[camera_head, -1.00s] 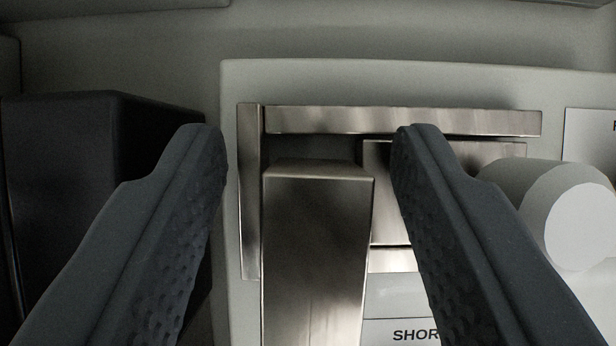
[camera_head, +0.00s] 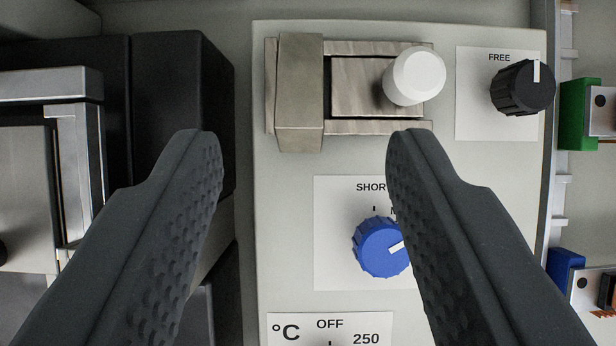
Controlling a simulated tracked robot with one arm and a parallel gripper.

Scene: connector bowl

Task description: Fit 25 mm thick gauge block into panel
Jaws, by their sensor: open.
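The metal gauge block (camera_head: 300,105) stands at the left end of a metal frame (camera_head: 378,47) on the pale panel (camera_head: 450,200). It looks proud of the frame's rails. How deep it sits, and whether it touches the frame's left end, I cannot tell. A metal plate (camera_head: 352,88) with a white knob (camera_head: 416,77) lies in the frame to its right. My gripper (camera_head: 303,138) is open and empty, its dark fingers spread wide. The block appears between and beyond the fingertips, touching neither.
Below the frame is a blue dial (camera_head: 382,247), partly behind the right finger. A black dial (camera_head: 522,87) sits at the upper right. A dark block (camera_head: 183,95) and a metal fixture (camera_head: 75,130) stand left. Green (camera_head: 577,113) and blue (camera_head: 567,270) parts line the right.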

